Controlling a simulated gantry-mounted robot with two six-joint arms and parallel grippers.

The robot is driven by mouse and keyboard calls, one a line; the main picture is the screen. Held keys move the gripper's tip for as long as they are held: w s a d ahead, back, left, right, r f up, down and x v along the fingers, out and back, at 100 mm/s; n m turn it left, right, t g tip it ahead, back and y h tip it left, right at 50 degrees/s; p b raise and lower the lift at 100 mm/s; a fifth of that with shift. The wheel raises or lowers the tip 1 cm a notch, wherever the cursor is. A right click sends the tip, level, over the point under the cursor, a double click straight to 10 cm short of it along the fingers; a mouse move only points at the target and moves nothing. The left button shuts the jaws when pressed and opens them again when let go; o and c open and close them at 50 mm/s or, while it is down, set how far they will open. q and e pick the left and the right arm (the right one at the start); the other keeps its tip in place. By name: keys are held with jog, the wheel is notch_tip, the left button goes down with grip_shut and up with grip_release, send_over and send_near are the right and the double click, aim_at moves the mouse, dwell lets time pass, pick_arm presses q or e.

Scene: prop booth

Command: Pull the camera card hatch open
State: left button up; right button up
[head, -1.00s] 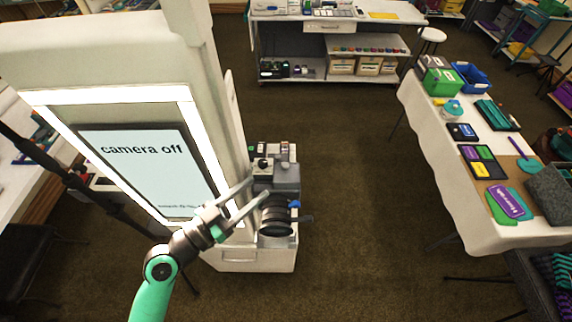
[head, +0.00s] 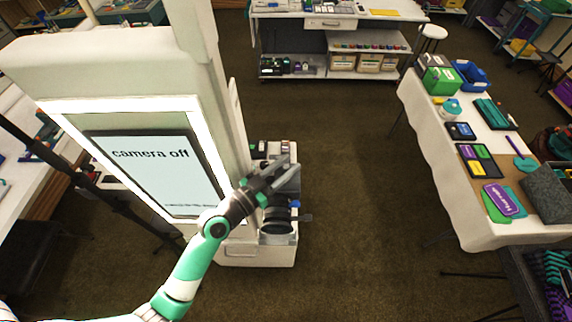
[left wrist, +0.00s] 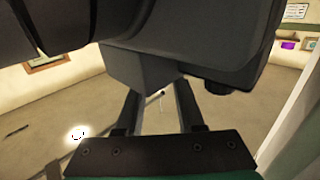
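The camera (head: 290,187) is dark grey with a black lens (head: 276,222) facing the near side. It sits on the white booth's low shelf. My left gripper (head: 288,163) reaches over the camera body from the left. In the left wrist view the camera's dark underside or side (left wrist: 200,45) fills the top. The card hatch cannot be made out. My right gripper is not in view.
The booth's white column and lit screen (head: 160,170) reading "camera off" stand left of the camera. A white-clothed table (head: 440,170) with colourful props is at the right. A white shelf unit (head: 335,72) stands at the back. The floor between is clear.

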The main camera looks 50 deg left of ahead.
pick_arm(q)
grip_shut()
dwell(1.1)
